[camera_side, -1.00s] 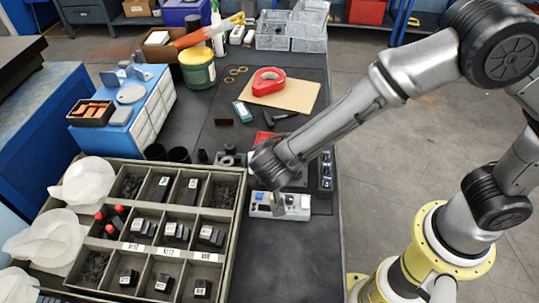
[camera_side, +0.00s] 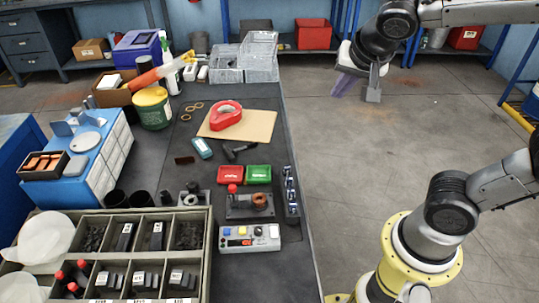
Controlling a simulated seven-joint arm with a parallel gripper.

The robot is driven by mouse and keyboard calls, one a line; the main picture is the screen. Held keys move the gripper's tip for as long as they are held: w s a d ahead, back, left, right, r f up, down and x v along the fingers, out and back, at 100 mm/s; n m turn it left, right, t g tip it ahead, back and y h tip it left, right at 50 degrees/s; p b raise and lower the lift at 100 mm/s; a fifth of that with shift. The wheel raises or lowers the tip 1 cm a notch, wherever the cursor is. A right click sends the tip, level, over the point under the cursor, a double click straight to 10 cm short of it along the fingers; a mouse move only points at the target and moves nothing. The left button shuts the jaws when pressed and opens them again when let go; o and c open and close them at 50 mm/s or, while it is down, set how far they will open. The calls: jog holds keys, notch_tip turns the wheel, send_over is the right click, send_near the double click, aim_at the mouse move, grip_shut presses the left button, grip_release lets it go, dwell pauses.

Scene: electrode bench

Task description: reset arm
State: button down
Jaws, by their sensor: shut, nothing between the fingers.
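My gripper (camera_side: 373,94) hangs in the air at the upper right, beyond the right edge of the bench, with the floor behind it. Its fingers are small in view and point down, shut with nothing held. It is clear of everything on the bench. A black fixture (camera_side: 238,212) with a red knob and a copper-coloured ring stands on the dark bench top (camera_side: 270,271). A grey control box (camera_side: 262,243) with coloured buttons lies in front of it.
A compartment tray (camera_side: 208,246) with black parts fills the lower left. A tape dispenser (camera_side: 227,115) lies on a brown sheet (camera_side: 262,123). The floor right of the bench is open.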

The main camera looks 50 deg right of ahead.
jog(key=s+a+f+n+y, duration=0.1)
jog(key=s+a+n+y, duration=0.1)
jog(key=s+n, duration=0.3)
jog(key=s+a+f+n+y, duration=0.1)
jog(key=s+f+n, duration=0.1)
jog(key=s+n, duration=0.4)
jog(key=shift+a+f+n+y, duration=0.15)
jog(key=shift+a+n+y, duration=0.25)
